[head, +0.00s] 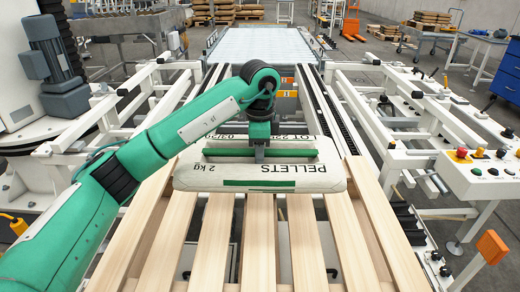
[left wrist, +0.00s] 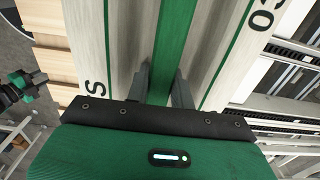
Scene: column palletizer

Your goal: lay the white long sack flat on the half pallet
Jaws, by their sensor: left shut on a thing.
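The white long sack (head: 265,176), with green stripes and the words PELLETS and 2 kg, lies level across the far end of the wooden half pallet (head: 215,240). I cannot tell whether it rests on the slats or hangs just above them. My left gripper (head: 260,155) comes down from above and is shut on the sack's middle. In the left wrist view, the two fingers (left wrist: 160,88) stand either side of the sack's green central band (left wrist: 172,40). The sack hides the pallet's far end. My right gripper does not show in the head view.
A conveyor runs away behind the pallet to a pale sheet-covered surface (head: 262,45). White rails flank it on both sides. A control panel (head: 485,170) with buttons stands at the right, above an orange box (head: 492,247). The near slats are bare.

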